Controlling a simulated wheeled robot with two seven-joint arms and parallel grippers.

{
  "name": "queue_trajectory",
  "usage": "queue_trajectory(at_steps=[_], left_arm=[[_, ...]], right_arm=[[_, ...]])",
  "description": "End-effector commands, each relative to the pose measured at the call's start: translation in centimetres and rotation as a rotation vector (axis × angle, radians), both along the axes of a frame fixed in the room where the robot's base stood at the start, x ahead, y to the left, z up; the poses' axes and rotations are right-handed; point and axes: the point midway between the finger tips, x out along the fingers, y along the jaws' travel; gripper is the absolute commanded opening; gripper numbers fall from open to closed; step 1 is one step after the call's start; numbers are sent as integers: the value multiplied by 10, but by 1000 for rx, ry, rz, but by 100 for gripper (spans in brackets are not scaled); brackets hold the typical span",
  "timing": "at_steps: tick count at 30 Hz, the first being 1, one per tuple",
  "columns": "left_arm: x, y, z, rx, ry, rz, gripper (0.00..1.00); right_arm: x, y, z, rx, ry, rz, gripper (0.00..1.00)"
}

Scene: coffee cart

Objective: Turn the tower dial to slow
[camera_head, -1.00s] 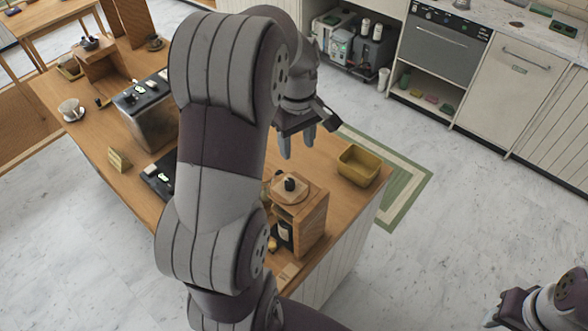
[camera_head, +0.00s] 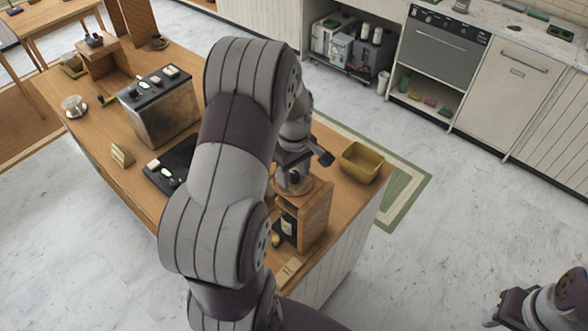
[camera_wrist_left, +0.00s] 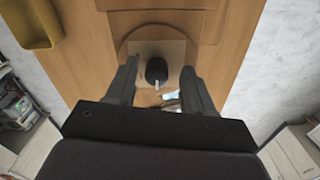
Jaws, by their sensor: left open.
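The wooden tower (camera_head: 314,216) stands near the front right end of the counter, with a round wooden disc on top. In the left wrist view its black dial knob (camera_wrist_left: 156,71) sits upright on a pale square plate, with a small white mark (camera_wrist_left: 157,86) just below it. My left gripper (camera_head: 296,180) is open over the tower top. In the wrist view the fingers of the left gripper (camera_wrist_left: 159,74) stand on either side of the knob, with gaps. In the head view the gripper hides the knob. My right gripper (camera_head: 505,306) is at the lower right, away from the counter; its jaws are unclear.
A yellow bin (camera_head: 361,162) stands on the counter just right of the tower; it also shows in the wrist view (camera_wrist_left: 32,22). A metal machine (camera_head: 160,105) and a black tray (camera_head: 168,168) are to the left. A small card (camera_head: 289,270) lies at the front edge.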

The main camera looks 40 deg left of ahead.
Motion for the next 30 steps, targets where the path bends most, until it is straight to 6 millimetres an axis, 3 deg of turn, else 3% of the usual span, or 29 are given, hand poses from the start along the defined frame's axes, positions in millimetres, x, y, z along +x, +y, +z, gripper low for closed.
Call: queue_trajectory(at_steps=[3,8,20,30], left_arm=[[0,0,0,0,0,0,49],[0,0,0,1,-1,0,0],[1,0,2,1,-3,-51,0],[2,1,3,4,-5,-299,0]], right_arm=[[0,0,0,0,0,0,43],[0,0,0,0,0,0,43],[0,0,0,0,0,0,43],[0,0,1,0,0,0,43]])
